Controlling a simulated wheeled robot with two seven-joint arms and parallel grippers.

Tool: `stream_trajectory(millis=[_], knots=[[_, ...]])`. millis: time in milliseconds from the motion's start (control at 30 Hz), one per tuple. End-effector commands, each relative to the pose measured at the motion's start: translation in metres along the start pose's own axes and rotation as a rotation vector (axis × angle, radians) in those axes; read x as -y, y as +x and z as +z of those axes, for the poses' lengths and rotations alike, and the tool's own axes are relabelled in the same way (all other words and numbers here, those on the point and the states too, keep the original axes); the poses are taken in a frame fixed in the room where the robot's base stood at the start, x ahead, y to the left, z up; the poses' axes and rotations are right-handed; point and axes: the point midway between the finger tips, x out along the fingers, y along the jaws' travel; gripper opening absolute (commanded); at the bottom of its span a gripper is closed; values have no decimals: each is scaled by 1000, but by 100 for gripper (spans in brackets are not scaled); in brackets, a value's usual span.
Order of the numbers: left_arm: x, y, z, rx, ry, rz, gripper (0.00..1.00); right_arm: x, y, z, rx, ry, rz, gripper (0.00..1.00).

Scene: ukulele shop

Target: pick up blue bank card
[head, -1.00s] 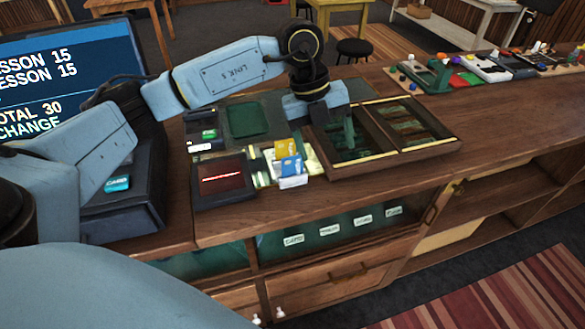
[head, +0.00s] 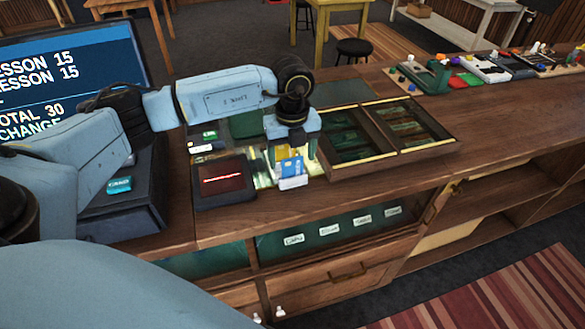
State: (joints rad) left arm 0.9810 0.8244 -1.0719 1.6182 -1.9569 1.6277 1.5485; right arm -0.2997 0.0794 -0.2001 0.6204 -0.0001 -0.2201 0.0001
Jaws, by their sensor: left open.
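The blue bank card (head: 291,168) stands upright in a small white card holder (head: 293,183) on the wooden counter. A yellow card (head: 284,153) stands just behind it. My left gripper (head: 292,153) points down, open, over the holder. Its fingers appear to stand to the left and right of the cards; whether either finger touches a card cannot be told. The gripper's body hides the space above the cards. My right gripper is out of view.
A dark card reader (head: 222,183) with a red line sits left of the holder. A wooden cash tray (head: 392,150) with dark green banknotes lies to the right. The register screen (head: 70,80) stands at the far left. The counter's right side has bare room.

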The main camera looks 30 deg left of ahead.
Motion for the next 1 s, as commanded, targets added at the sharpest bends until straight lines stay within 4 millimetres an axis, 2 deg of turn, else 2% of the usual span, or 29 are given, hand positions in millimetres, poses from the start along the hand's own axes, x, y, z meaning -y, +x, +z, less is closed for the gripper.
stream_trajectory(millis=[100, 200, 500, 833, 1000], knots=[[1, 19, 0, -2, 0, 4, 75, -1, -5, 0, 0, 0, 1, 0], [1, 29, 0, -2, 1, 1, 75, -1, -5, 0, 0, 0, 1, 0], [1, 33, 1, -1, 1, 0, 73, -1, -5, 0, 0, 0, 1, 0], [1, 33, 1, -1, 1, 0, 30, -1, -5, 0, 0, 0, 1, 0], [1, 33, 1, -1, 1, 0, 27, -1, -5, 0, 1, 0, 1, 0]])
